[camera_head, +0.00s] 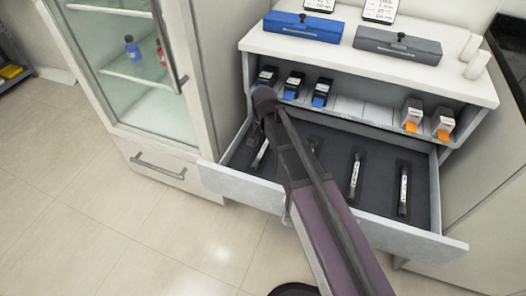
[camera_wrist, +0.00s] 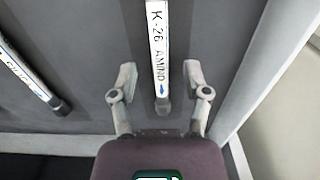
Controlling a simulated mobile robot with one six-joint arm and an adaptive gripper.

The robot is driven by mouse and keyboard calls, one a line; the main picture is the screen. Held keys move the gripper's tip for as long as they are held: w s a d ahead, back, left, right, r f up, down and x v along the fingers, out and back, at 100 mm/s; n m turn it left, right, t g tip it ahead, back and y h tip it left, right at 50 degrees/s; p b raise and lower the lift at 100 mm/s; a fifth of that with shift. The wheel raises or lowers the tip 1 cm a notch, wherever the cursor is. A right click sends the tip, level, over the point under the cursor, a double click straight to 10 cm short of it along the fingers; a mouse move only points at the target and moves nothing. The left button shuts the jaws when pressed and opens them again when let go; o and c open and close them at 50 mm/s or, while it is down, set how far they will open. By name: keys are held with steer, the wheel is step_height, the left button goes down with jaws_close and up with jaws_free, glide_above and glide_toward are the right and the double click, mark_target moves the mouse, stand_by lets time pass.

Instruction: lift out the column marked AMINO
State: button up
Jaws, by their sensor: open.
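The AMINO column (camera_wrist: 158,45) is a slim white tube with dark lettering, "K-26 AMINO", and a small blue arrow. It lies on the dark drawer floor in the wrist view, with its near end between my fingers. My gripper (camera_wrist: 160,74) is open, one finger on each side of the column, with gaps showing on both sides. In the head view, a column at the drawer's left end (camera_head: 260,154) lies beside my arm; its label is unreadable there. My arm hides most of my gripper in that view.
The open drawer (camera_head: 395,238) holds other columns, such as one at middle right (camera_head: 355,176) and one at far right (camera_head: 403,190). A neighbouring column (camera_wrist: 30,75) and a drawer wall (camera_wrist: 262,75) flank the gripper. A shelf above holds blue-marked and orange-marked items (camera_head: 443,122).

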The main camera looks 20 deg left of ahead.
steer(key=shift+f+b, duration=0.7)
steer(key=shift+f, duration=0.3)
jaws_close()
